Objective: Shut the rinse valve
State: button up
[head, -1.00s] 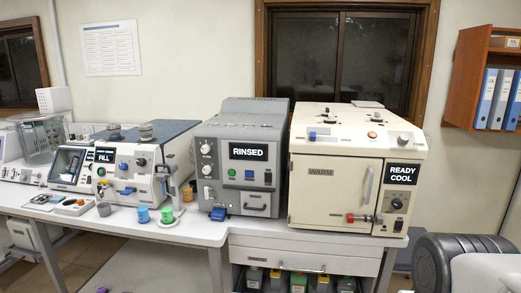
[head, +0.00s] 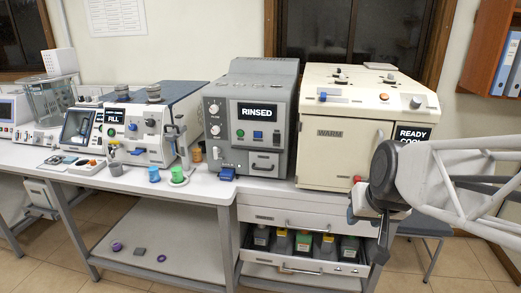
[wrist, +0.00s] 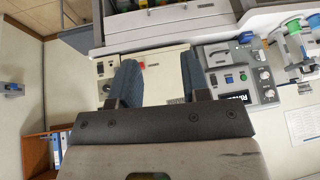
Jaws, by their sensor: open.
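My gripper (wrist: 157,72) is open and empty in the wrist view, its two blue-grey fingers apart in front of the cream WARM cabinet. In the head view my gripper is at the right, partly over the cabinet (head: 332,158). A red handle (wrist: 141,65) shows between the fingers in the wrist view, and a sliver of it shows beside my arm in the head view (head: 357,178). The grey machine labelled RINSED (head: 262,92) stands left of the cabinet, with a blue part (head: 228,174) at its lower left. I cannot tell which part is the rinse valve.
The white FILL machine (head: 148,130) stands further left. Blue and green cups (head: 176,173) stand in front of it. A drawer of bottles (head: 302,244) is open below the cabinet. Small items lie on the lower shelf (head: 180,240).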

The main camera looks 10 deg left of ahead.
jog(key=w+a+t+y, duration=0.1)
jog(key=w+a+t, duration=0.2)
jog(key=w+a, duration=1.05)
jog(key=w+a+t+y, duration=0.1)
jog(key=w+a+t, duration=0.3)
jog(key=w+a, duration=0.95)
jog(key=m+t+h, duration=0.1)
jog(key=t+h, duration=0.3)
jog(key=t, duration=0.1)
send_near(215, 153)
jog(key=w, duration=0.3)
jog(key=shift+f, duration=0.2)
jog(key=shift+w, duration=0.2)
jog(key=shift+w+d, duration=0.1)
jog(key=shift+w, duration=3.6)
